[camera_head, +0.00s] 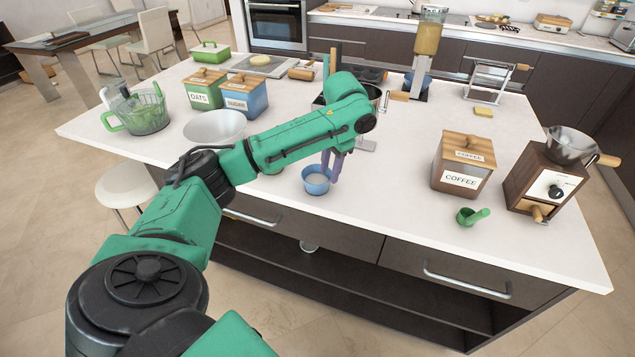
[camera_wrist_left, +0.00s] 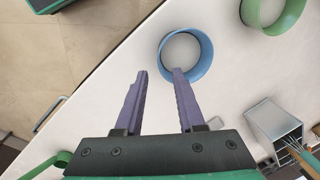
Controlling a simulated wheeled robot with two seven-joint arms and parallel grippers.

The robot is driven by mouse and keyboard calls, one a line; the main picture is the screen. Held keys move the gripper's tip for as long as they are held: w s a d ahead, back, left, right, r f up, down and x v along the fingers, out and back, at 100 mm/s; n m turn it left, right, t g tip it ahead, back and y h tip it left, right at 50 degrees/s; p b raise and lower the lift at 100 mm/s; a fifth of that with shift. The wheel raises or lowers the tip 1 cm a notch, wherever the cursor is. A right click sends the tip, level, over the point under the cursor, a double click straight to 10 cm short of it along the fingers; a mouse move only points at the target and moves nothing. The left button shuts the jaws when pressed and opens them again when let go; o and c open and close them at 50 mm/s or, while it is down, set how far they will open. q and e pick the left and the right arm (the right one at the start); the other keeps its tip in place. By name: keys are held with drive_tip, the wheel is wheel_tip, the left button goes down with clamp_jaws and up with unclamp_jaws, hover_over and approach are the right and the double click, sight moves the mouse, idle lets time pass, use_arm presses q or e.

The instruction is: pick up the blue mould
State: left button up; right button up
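The blue mould (camera_head: 316,188) is a small round cup standing upright near the front edge of the white counter. It shows from above as a blue ring in the left wrist view (camera_wrist_left: 207,56). My left gripper (camera_head: 331,174) points down at its right side, with purple fingers. In the left wrist view the gripper (camera_wrist_left: 159,73) is open with nothing between the fingers. One fingertip overlaps the mould's near rim; the other is outside it. I cannot tell whether they touch. My right gripper is not in view.
A green mould (camera_wrist_left: 287,20) stands beside the blue one, mostly hidden by my arm in the head view. A white bowl (camera_head: 214,128) and a metal box (camera_wrist_left: 272,120) are nearby. A coffee box (camera_head: 461,180), green scoop (camera_head: 468,217) and grinder (camera_head: 540,180) stand right. The counter between is clear.

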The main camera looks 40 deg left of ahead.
sight(325, 183)
use_arm(q)
drive_tip(key=f, duration=0.2)
drive_tip(key=a+f+p, duration=0.1)
drive_tip(key=f, duration=0.3)
drive_tip(key=shift+s+a+p, duration=0.1)
drive_tip(key=shift+a+p, duration=0.15)
drive_tip(key=shift+p, duration=0.05)
drive_tip(key=shift+f, duration=0.2)
clamp_jaws()
idle(0.8)
